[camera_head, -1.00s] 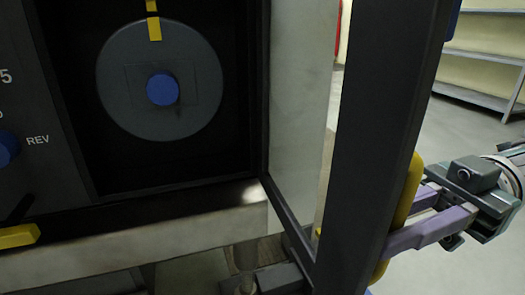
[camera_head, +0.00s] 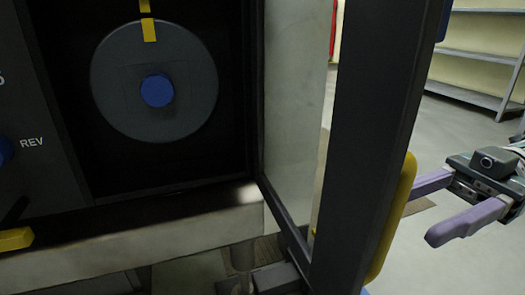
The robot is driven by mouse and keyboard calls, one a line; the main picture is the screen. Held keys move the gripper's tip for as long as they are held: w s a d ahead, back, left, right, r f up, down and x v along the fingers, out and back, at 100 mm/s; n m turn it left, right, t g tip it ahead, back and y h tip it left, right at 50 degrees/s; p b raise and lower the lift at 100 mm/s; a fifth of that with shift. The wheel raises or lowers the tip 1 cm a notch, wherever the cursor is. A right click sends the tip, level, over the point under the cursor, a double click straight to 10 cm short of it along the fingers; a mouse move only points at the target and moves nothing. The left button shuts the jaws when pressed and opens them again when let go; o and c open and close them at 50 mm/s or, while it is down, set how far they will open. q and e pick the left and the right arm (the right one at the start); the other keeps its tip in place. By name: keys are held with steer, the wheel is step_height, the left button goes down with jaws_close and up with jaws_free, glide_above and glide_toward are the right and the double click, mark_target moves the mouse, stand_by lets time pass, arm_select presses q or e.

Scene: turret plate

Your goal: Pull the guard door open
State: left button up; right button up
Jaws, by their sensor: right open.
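The guard door (camera_head: 375,130) stands swung out from the machine, its dark frame edge towards me and its clear pane (camera_head: 292,110) beside the opening. A yellow handle (camera_head: 397,215) runs along the door's outer right side. My right gripper (camera_head: 427,213) is open to the right of the handle. Its two purple fingers hold nothing, and the lower finger is clear of the handle. The upper fingertip is close to the handle; I cannot tell whether it touches. My left gripper is not in view.
Inside the dark opening is a round grey plate (camera_head: 190,85) with a blue centre knob (camera_head: 157,91) and a yellow mark above. A panel with a REV label is at the left. Metal shelves (camera_head: 480,60) stand at the back right, with open floor before them.

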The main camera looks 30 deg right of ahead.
steer(key=shift+b+v, duration=0.45)
steer(key=shift+v, duration=1.9)
